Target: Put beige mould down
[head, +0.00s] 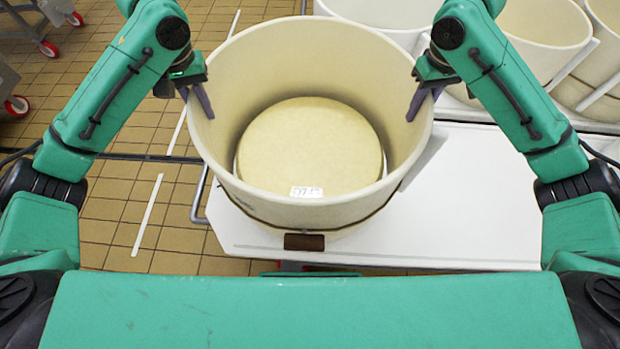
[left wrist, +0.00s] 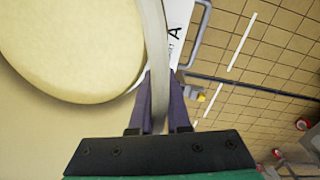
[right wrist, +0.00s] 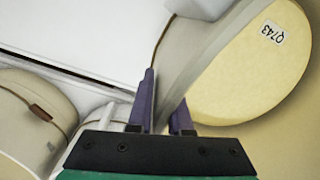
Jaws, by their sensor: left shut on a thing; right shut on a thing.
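The beige mould (head: 330,60) is a wide, open-topped ring in the middle of the head view, roughly upright over the white table. A pale yellow cheese wheel (head: 310,145) with a small white label shows inside it, with the mould wall around it. My left gripper (head: 197,100) is shut on the mould's left rim, one finger on each side of the wall in the left wrist view (left wrist: 160,95). My right gripper (head: 425,100) is shut on the right rim, also in the right wrist view (right wrist: 166,92). I cannot tell whether the mould's lower edge touches the table.
The white table (head: 470,200) has clear room to the right of the mould. Several other pale moulds (head: 545,25) stand along the back and right. A grey metal rail (head: 198,195) runs at the table's left edge. Tiled floor and wheeled frames lie to the left.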

